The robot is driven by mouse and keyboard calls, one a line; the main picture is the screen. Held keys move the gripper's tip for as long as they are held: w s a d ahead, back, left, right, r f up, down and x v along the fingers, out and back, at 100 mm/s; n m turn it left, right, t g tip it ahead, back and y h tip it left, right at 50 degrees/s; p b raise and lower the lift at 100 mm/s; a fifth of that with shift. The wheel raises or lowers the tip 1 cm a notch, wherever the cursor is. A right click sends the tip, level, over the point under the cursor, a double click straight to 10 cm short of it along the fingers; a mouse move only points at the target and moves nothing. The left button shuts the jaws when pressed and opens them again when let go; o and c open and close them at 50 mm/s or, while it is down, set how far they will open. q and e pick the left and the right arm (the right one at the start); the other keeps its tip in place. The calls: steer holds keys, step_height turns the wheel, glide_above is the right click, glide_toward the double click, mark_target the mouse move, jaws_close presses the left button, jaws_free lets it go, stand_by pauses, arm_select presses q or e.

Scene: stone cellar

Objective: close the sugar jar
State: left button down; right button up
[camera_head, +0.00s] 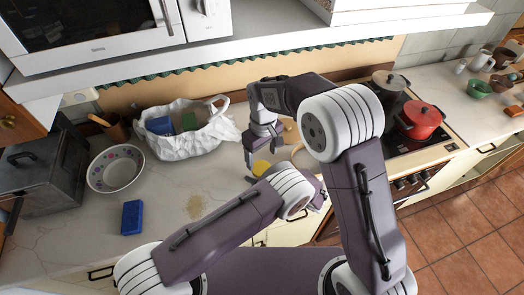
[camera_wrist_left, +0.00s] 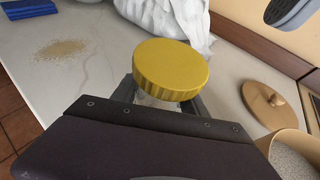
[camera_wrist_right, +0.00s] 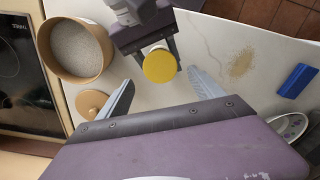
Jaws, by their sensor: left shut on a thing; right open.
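A small jar with a ribbed yellow lid (camera_wrist_left: 170,68) is in my left gripper (camera_wrist_right: 158,48), which is shut on its pale body. The lid sits on top; I cannot tell how tight it is. The yellow lid also shows in the head view (camera_head: 261,167). My right gripper (camera_head: 260,148) is open and empty, its fingers pointing down over the yellow lid, apart from it. An open tan jar (camera_wrist_right: 76,50) of white grains stands beside my left gripper, partly hidden in the head view. Its tan knobbed lid (camera_wrist_left: 268,104) lies on the counter next to it.
A blue block (camera_head: 132,217), a patterned bowl (camera_head: 116,168) and a white bag (camera_head: 190,135) stand to the left. A pale brown spill (camera_head: 195,206) lies on the counter. The stove with a red pot (camera_head: 420,120) is at right. A shelf overhangs the back.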

mark_target(261, 168)
step_height(261, 168, down, 6)
steer(key=shift+w+a+f, duration=0.1)
steer(key=shift+c, duration=0.4)
steer(key=c, duration=1.4)
steer(key=shift+m, duration=0.9)
steer(key=o, duration=1.6)
step_height(261, 168, up, 12)
steer(key=shift+r, duration=0.1)
arm_select(q)
steer(key=c, duration=0.5)
jaws_free()
